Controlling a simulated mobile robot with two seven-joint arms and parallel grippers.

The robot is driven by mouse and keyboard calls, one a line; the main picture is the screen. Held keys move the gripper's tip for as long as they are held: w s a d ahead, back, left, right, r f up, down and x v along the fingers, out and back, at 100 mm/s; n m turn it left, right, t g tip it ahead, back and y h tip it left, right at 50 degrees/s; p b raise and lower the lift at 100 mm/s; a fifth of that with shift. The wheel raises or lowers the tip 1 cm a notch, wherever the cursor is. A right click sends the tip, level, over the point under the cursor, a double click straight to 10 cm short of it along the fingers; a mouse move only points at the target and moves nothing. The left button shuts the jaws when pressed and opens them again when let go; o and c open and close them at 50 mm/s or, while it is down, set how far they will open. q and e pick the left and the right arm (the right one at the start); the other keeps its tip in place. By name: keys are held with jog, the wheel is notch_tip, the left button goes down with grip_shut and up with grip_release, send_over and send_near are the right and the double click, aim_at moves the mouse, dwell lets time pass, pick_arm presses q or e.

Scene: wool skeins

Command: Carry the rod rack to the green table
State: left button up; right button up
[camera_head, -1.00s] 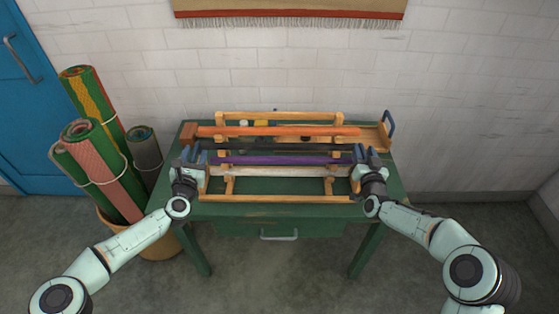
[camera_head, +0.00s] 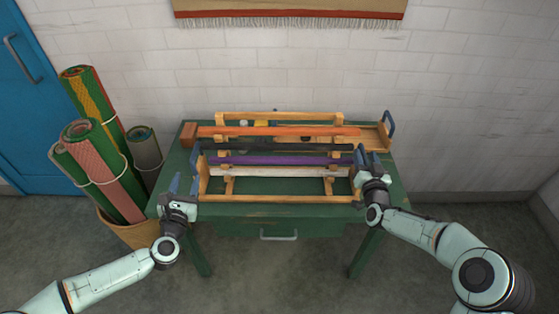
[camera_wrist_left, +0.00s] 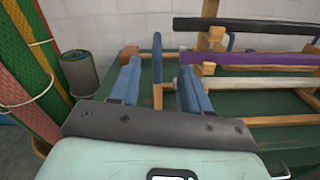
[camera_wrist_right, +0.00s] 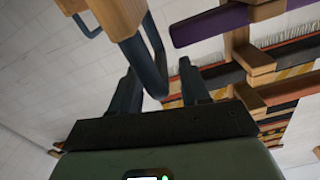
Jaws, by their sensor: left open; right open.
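The wooden rod rack (camera_head: 275,198) stands on the green table (camera_head: 270,213), bearing orange (camera_head: 280,131), black (camera_head: 280,147), purple (camera_head: 280,160) and white (camera_head: 290,172) rods. My left gripper (camera_head: 184,185) is open and empty, just off the rack's left end. In the left wrist view, a blue upright handle (camera_wrist_left: 157,60) shows beyond and between its fingers. My right gripper (camera_head: 369,163) is open at the rack's right end. In the right wrist view, a dark looped handle (camera_wrist_right: 152,60) on a wooden bar shows between its fingers; contact cannot be told.
A wooden tray (camera_head: 373,137) with a blue handle (camera_head: 389,122) lies at the table's back right. Rolled rugs (camera_head: 100,165) stand in a basket (camera_head: 130,232) left of the table. A white brick wall is close behind. The floor in front is clear.

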jog(key=s, duration=0.9)
jog(key=shift+s, duration=0.3)
jog(key=shift+a, duration=0.1)
